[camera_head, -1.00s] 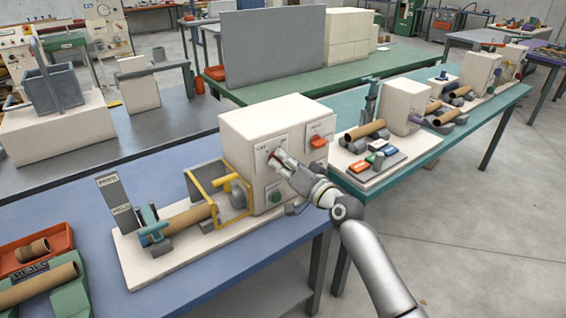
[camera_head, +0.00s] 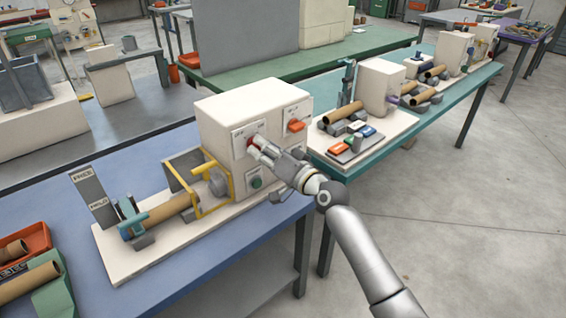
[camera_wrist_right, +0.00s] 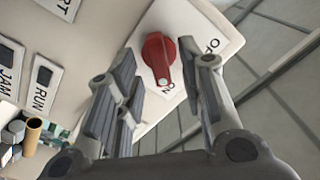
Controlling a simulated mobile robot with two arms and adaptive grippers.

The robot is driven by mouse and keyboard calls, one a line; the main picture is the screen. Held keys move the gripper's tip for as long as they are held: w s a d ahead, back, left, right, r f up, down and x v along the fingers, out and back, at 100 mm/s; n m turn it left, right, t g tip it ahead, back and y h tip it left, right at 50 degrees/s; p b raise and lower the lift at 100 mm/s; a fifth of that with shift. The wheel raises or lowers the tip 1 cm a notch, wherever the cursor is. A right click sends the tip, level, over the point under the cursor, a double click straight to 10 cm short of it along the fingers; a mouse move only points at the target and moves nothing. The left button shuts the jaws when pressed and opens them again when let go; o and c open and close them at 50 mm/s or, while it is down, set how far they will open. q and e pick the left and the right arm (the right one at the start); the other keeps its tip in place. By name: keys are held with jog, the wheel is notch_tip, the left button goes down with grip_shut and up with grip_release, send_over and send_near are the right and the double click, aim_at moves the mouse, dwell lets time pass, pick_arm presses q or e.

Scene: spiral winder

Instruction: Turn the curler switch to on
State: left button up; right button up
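The red rotary switch (camera_head: 251,139) sits on a white plate on the front of the cream machine box (camera_head: 222,140). In the right wrist view the red knob (camera_wrist_right: 158,58) shows close up, with its narrow end towards the "ON" marking (camera_wrist_right: 168,88). An "OFF" marking (camera_wrist_right: 212,45) lies to the upper right. My right gripper (camera_head: 259,149) is right at the switch in the head view. In the wrist view its fingers (camera_wrist_right: 165,85) are spread apart, with the knob showing between and beyond the tips. I cannot tell whether they touch it. My left gripper is not in view.
An orange handle (camera_head: 295,126) is on the plate to the right, and a green button (camera_head: 256,183) is below the switch. A yellow guard frame (camera_head: 213,186) and cardboard tube (camera_head: 168,207) are at left. JAM (camera_wrist_right: 10,65) and RUN (camera_wrist_right: 43,84) labels show in the wrist view.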

jog(key=v, duration=1)
jog(key=shift+s+d, duration=0.15)
jog(key=shift+s, duration=0.05)
